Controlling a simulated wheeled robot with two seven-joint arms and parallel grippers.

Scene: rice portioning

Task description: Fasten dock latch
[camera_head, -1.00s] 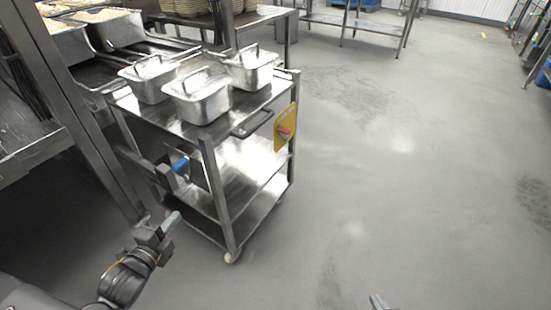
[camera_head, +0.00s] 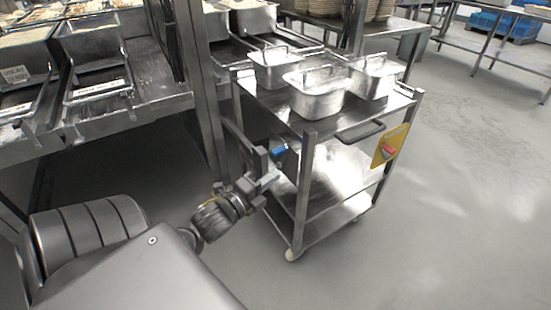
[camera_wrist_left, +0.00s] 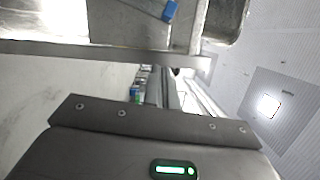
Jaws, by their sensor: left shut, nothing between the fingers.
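The dock latch shows as a blue-tipped handle (camera_head: 280,151) on the metal bracket at the left side of the steel cart (camera_head: 310,185). In the left wrist view the blue tip (camera_wrist_left: 170,11) is at the top edge, on a grey bar. My left gripper (camera_head: 269,179) is shut and empty. In the head view it appears just below the blue handle, beside the cart's near left post; I cannot tell whether it touches anything. My right gripper is not in view.
A yellow plate (camera_head: 391,146) with a red knob hangs at the cart's right end. A steel counter (camera_head: 120,122) with trays is at the left. The floor at right is clear.

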